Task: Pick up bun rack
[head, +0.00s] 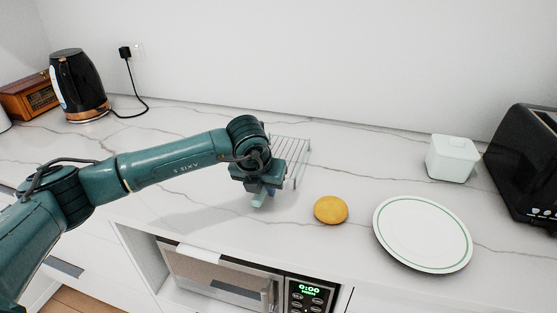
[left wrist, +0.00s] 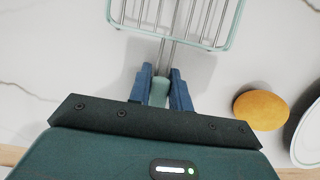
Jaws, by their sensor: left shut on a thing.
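The bun rack (head: 291,147) is a small wire rack with a pale green rim, at the middle of the counter in the head view. Part of it is hidden behind my left gripper. In the left wrist view the rack (left wrist: 233,32) shows at the top, with its handle running down between the fingers. My left gripper (head: 263,196) is shut on the handle's pale green grip, and the blue fingers (left wrist: 164,90) stand on either side of it. A shadow lies on the counter beside the rack; I cannot tell whether the rack is clear of the counter. My right gripper is not in view.
A round golden bun (head: 331,210) lies right of the gripper, beside a white plate (head: 423,234) with a green ring. A white lidded box (head: 452,158) and a black toaster (head: 527,160) stand at the right. A black kettle (head: 78,86) stands far left.

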